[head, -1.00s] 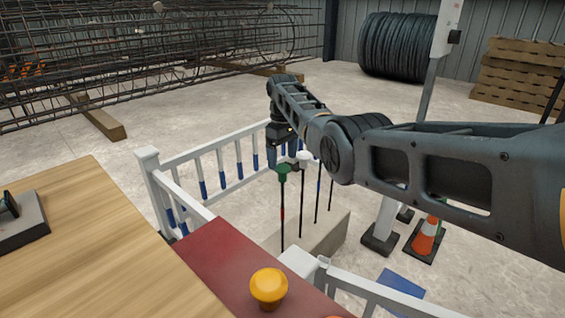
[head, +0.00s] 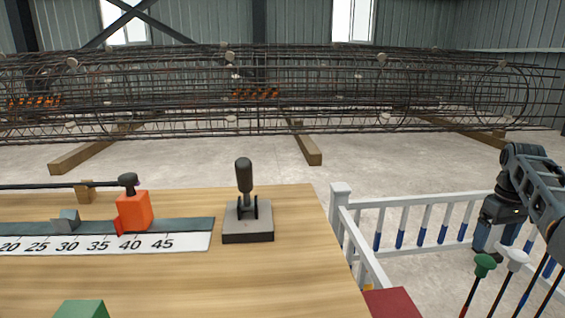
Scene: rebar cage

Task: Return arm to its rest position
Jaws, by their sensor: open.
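My arm (head: 540,185) reaches in from the right edge of the head view. Its end hangs down over the area by the white railing. My gripper (head: 490,246) points downward behind the green-topped rod (head: 484,266) and the white-topped rod (head: 516,260). Its jaws are open, and I see nothing held between them. The lower fingertips are small and partly hidden by the rods.
A wooden table (head: 290,280) carries a lever on a grey base (head: 248,222), an orange slider (head: 134,210) on a numbered scale, and a green block (head: 80,309). A white railing (head: 400,204) stands right of it. A long rebar cage (head: 250,95) lies behind on timbers.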

